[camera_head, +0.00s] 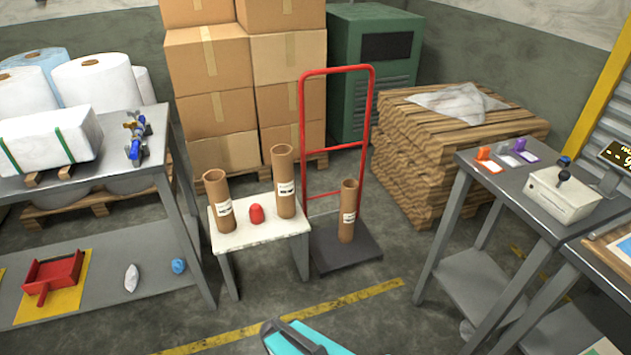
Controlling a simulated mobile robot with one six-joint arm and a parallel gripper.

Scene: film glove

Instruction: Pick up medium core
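Three upright brown cardboard cores with white labels stand near the middle. The tallest core (284,182) stands at the back right of a small white stool (262,233). A shorter, wide core (219,201) stands at the stool's left side. Another core (348,212), narrower, stands on the dark platform of a red hand truck (302,130). The two shorter cores look close in height, so I cannot tell surely which is the medium one. The label print is too small to read. My gripper is not in view.
A red rounded object (256,214) sits between the two stool cores. A grey shelf table (168,190) stands left, a grey workbench (470,210) right. Stacked cartons (215,100) and a wood stack (430,150) are behind.

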